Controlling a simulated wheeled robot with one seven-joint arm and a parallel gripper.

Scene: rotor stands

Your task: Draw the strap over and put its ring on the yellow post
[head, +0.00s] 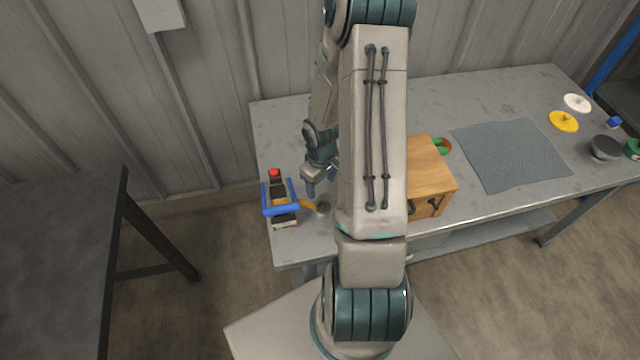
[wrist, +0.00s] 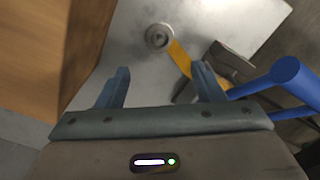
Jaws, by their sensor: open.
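An orange-yellow strap (head: 308,203) runs from the blue-framed stand (head: 281,210) at the table's left end. Its grey round ring (head: 323,207) lies at the strap's free end, on or close to the tabletop. In the wrist view the ring (wrist: 158,37) is ahead of the fingers, with the strap (wrist: 180,58) leading right from it. My gripper (head: 318,184) is open and empty above the table, apart from the ring; its two fingers (wrist: 160,84) show in the wrist view. I cannot clearly pick out a yellow post; the stand is partly covered by its blue frame.
A red knob (head: 274,172) tops the stand's far end. A wooden box (head: 430,178) stands right of my arm, close to the gripper in the wrist view (wrist: 35,50). A grey mat (head: 511,154), yellow disc (head: 564,121) and white disc (head: 577,102) lie farther right.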

